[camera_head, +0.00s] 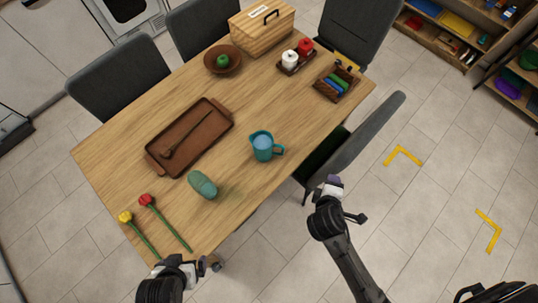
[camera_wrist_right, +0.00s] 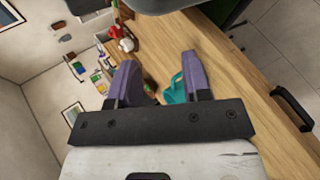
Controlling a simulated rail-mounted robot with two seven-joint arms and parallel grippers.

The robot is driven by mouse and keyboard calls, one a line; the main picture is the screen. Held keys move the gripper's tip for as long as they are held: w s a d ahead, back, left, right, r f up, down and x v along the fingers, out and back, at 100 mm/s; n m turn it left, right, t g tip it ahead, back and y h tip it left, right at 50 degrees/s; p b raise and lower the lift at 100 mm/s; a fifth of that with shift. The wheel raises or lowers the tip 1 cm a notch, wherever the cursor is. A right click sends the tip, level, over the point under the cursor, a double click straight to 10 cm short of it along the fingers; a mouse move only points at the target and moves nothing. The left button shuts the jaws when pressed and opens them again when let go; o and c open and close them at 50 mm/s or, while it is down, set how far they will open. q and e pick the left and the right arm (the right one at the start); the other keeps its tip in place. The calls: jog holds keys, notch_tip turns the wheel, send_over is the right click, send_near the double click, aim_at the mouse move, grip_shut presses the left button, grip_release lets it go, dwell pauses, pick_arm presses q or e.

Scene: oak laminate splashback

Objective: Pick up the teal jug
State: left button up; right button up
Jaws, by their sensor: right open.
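The teal jug (camera_head: 263,147) stands upright on the wooden table near its right-hand long edge, with its handle to the right. In the right wrist view the jug (camera_wrist_right: 175,90) shows partly between the purple fingers, some way beyond them. My right gripper (camera_head: 334,183) is off the table edge, to the lower right of the jug and apart from it. Its fingers (camera_wrist_right: 157,88) are open with nothing held. My left gripper (camera_head: 200,266) is at the table's near corner, below the flowers; its finger opening is unclear.
On the table (camera_head: 105,150) are a brown tray (camera_head: 172,151), a green rounded object (camera_head: 203,184), red and yellow flowers (camera_head: 147,201), a bowl (camera_head: 222,60), a wooden box (camera_head: 262,27) and small holders. A grey chair (camera_head: 360,143) stands close to my right gripper.

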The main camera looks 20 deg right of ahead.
jog(key=w+a+f+n+t+h+b, duration=0.2)
jog(key=w+a+f+n+t+b, duration=0.15)
jog(key=w+f+n+b, duration=0.4)
jog(key=n+t+y+b, duration=0.3)
jog(key=n+t+b, duration=0.4)
jog(key=n, duration=0.7)
send_near(283, 152)
jog(key=shift+g, duration=0.65)
jog(key=x, duration=0.2)
jog(key=b+x, duration=0.1)
jog(key=x, duration=0.3)
jog(key=shift+w+r, duration=0.1)
jog(key=shift+r, duration=0.2)
jog(key=shift+b+x, duration=0.45)
jog(key=shift+x, duration=2.75)
pick_arm(q)
notch_tip(283, 152, down, 19)
pick_arm(e)
jog(key=shift+a+r, duration=0.1)
pick_arm(q)
jog(key=shift+w+d+f, duration=0.1)
pick_arm(e)
grip_shut()
jog(key=shift+r+m, duration=0.1)
jog(key=shift+m, duration=0.15)
